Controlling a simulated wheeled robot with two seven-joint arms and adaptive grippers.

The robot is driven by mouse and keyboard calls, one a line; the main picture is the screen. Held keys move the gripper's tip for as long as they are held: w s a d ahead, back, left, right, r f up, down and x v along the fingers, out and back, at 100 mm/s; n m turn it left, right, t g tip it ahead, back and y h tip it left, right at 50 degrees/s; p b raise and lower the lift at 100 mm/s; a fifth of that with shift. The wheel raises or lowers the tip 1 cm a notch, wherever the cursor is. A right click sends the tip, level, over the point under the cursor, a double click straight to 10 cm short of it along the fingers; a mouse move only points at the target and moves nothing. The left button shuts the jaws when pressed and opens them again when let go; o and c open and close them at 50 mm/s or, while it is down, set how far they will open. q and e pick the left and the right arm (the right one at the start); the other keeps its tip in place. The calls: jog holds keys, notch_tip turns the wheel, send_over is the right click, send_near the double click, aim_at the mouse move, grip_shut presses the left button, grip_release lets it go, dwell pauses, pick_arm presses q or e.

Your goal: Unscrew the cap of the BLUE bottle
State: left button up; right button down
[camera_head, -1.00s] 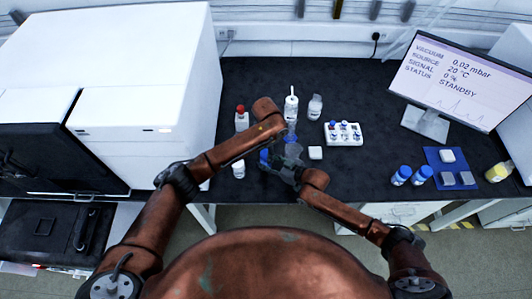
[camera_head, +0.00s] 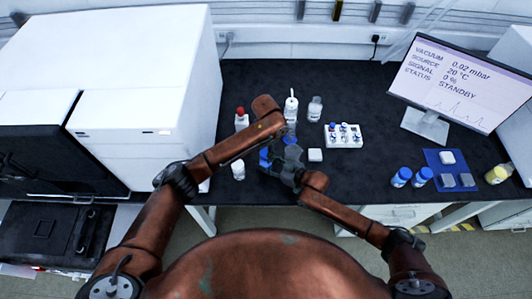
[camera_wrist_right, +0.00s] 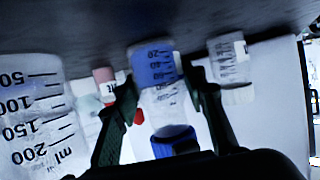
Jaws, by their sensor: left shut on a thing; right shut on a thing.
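The blue bottle shows in the right wrist view, upside down in the picture, with a bare blue cap (camera_wrist_right: 174,140), a white label and a blue lower part (camera_wrist_right: 152,65). My right gripper (camera_wrist_right: 165,88) has one dark finger on each side of the bottle and is shut on its body. In the head view this right gripper (camera_head: 288,158) is beside a blue patch (camera_head: 265,156), probably this bottle, largely covered by my arms. My left arm reaches over the same spot from the left. Its fingers are hidden or too blended to make out.
Near the grippers stand a red-capped bottle (camera_head: 241,119), a white-capped bottle (camera_head: 238,170), a wash bottle (camera_head: 291,104) and a clear bottle (camera_head: 315,107). A white vial rack (camera_head: 343,142) and two blue-capped bottles (camera_head: 401,176) are farther right. A graduated beaker (camera_wrist_right: 35,115) is close in the wrist view.

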aim_at(266, 151)
pick_arm(q)
jog(key=shift+r, duration=0.1)
pick_arm(e)
jog(key=shift+d+f, duration=0.1)
jog(key=shift+f, duration=0.1)
pick_arm(q)
jog(key=shift+r, duration=1.9)
pick_arm(e)
jog(key=c, duration=1.1)
grip_release()
jog(key=shift+r, duration=0.1)
jog(key=shift+c, duration=0.2)
jog(key=shift+r, duration=0.1)
notch_tip(266, 151, up, 10)
jog(key=shift+f, duration=0.1)
